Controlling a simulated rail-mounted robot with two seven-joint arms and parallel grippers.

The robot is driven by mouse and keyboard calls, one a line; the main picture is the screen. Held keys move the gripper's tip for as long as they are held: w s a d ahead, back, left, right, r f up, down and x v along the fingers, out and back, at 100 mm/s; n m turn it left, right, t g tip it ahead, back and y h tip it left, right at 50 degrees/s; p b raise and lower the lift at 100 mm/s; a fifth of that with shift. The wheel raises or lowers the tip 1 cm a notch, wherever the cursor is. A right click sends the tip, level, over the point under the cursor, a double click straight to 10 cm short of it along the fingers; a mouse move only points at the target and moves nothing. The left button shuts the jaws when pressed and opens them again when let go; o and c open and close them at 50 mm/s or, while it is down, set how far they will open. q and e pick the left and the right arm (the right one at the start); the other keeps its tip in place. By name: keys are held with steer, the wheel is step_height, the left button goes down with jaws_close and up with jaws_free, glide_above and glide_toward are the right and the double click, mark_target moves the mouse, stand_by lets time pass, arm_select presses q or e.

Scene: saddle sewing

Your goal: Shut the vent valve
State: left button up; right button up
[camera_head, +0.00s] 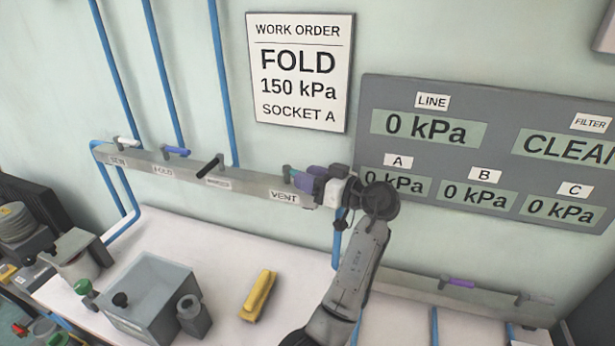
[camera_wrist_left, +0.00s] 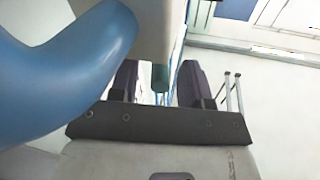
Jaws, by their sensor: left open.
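The vent valve shows as a teal handle (camera_head: 287,173) at the right end of the upper grey manifold (camera_head: 236,184), above the VENT label (camera_head: 285,198). My left gripper (camera_head: 303,179) is at this handle, coming from its right, and partly hides it and its mount. In the left wrist view, a teal handle end (camera_wrist_left: 160,78) lies between the two dark fingers of my left gripper (camera_wrist_left: 158,88). The fingers are apart, with gaps visible on both sides of the handle. My right gripper is not in view.
White (camera_head: 125,142), blue (camera_head: 176,151) and black (camera_head: 207,166) handles sit left on the same manifold. A thick blue pipe (camera_wrist_left: 75,65) passes close by in the wrist view. Below are a grey box (camera_head: 150,295) and yellow object (camera_head: 258,295). The line display (camera_head: 428,128) reads 0 kPa.

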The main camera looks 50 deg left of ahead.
arm_select(q)
steer(key=v, duration=1.3)
steer(key=shift+d+r, duration=0.1)
steer(key=shift+c, duration=0.2)
